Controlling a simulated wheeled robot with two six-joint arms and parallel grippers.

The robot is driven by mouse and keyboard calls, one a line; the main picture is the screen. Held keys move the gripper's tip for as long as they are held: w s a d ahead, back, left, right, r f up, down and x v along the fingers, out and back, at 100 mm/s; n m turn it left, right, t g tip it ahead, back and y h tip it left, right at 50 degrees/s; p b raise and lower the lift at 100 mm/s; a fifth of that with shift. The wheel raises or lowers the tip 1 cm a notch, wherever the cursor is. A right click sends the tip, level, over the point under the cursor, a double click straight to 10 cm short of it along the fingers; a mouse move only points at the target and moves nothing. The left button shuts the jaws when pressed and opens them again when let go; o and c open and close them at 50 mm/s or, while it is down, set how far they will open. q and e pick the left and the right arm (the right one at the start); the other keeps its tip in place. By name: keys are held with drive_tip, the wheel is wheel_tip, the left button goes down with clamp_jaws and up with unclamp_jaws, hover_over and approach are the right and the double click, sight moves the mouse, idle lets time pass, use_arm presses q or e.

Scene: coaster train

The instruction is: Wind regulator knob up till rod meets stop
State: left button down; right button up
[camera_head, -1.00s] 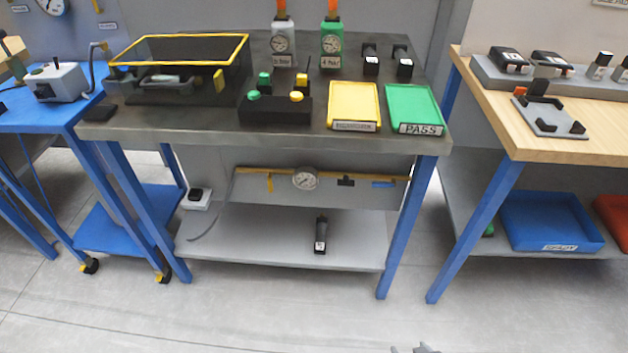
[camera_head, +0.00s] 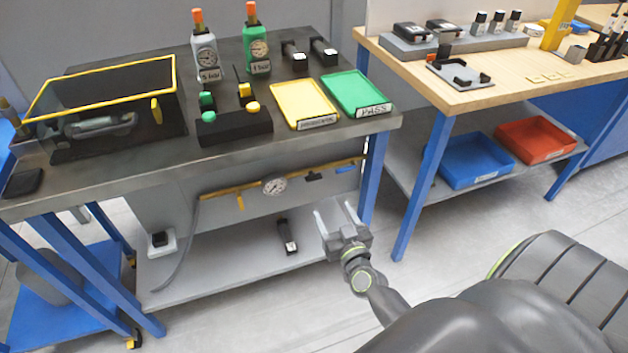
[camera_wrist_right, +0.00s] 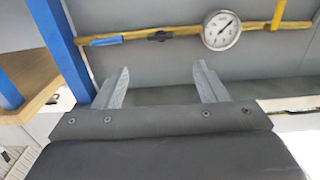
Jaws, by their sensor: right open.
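A yellow pipe (camera_head: 210,192) runs along the grey panel under the dark bench. It carries a round dial gauge (camera_head: 275,186), a yellow lever (camera_head: 240,202), a small black fitting (camera_head: 313,176) that looks like the regulator knob, and a blue section (camera_head: 345,169). My right gripper (camera_head: 335,210) is open and empty, below the black fitting and apart from it. In the right wrist view, the open fingers (camera_wrist_right: 161,72) point toward the pipe, with the black fitting (camera_wrist_right: 158,36) between their lines. A metal cylinder (camera_head: 100,125) lies inside the yellow-framed guard; its rod and stop are unclear. My left gripper is out of view.
A blue bench leg (camera_head: 370,185) stands close right of my right gripper. A black tool (camera_head: 287,236) lies on the lower shelf. Yellow (camera_head: 303,103) and green (camera_head: 357,94) trays and gauged bottles stand on top. The wooden bench (camera_head: 470,95) is at right.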

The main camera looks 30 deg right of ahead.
sight(315, 180)
drive_tip(key=b+x, duration=0.1)
drive_tip(key=x, duration=1.1)
drive_tip(key=shift+w, duration=0.55)
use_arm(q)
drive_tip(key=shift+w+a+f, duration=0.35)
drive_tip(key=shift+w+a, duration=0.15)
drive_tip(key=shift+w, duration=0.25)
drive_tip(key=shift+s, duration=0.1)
use_arm(e)
drive_tip(key=shift+c, duration=0.7)
drive_tip(key=c, duration=0.8)
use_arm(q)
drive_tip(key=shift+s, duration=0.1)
use_arm(e)
drive_tip(key=shift+c, duration=0.2)
